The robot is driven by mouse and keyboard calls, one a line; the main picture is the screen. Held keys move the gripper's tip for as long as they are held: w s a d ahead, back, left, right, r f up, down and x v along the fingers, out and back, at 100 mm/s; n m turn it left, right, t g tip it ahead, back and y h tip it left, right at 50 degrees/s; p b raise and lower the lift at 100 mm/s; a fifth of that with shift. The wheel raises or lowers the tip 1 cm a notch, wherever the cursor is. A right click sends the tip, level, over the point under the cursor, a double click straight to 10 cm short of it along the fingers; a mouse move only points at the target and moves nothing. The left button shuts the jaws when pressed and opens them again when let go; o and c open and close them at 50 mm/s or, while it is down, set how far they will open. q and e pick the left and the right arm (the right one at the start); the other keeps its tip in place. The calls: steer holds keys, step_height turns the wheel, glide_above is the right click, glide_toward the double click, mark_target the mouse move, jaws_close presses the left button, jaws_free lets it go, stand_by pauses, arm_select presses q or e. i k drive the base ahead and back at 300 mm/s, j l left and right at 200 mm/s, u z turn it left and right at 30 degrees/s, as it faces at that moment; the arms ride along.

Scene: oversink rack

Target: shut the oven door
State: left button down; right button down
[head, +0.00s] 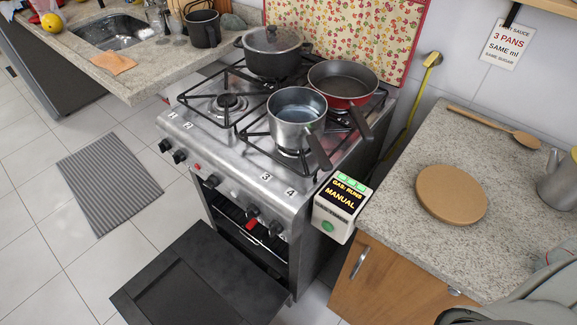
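The oven door (195,283) is a dark panel with a framed inset, swung down open in front of the stove at the bottom of the head view. Its lower part runs out of the picture. The oven cavity (240,232) behind it is exposed, with a wire rack inside. The stove (235,150) is steel, with several knobs along its front. Neither gripper shows in the head view. Grey rounded parts at the lower right corner look like my own arm, with no fingers visible.
A steel saucepan (296,118), a red pan (343,82) and a lidded pot (272,50) stand on the burners. A white gas box (341,205) is at the stove's right front corner. Right counter (400,235) holds a round board (451,193). Floor (60,250) left of the door is clear.

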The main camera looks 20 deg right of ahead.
mark_target(201, 279)
steer(key=k+j, duration=0.8)
steer(key=j, duration=0.2)
